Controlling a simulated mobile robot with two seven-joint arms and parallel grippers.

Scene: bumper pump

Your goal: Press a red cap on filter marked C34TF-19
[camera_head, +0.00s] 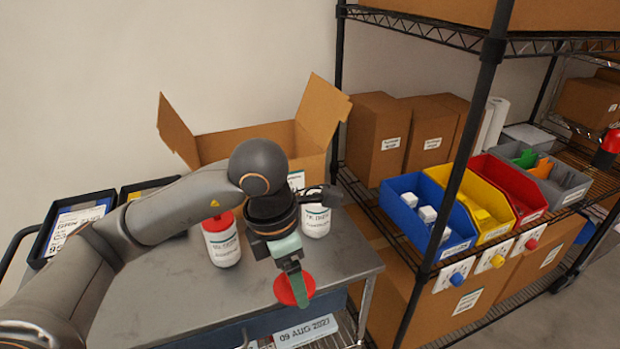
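My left gripper (299,284) hangs over the front right part of the grey metal table (180,300). It is shut on a red cap (284,291), a round disc held on edge at the green fingertips. A white filter (316,222) stands upright behind the gripper, partly hidden by my wrist; its top is hidden, so I cannot tell if it is capped. Another white filter (224,250) with a red cap (217,222) on it stands to the left of my wrist. The filter labels are too small to read. My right gripper is not in view.
An open cardboard box (320,115) stands at the table's back. Dark trays (45,240) with labels lie at the left. A wire shelf at the right holds blue (440,249), yellow, red and grey bins. A shelf post (470,150) stands just right of the table.

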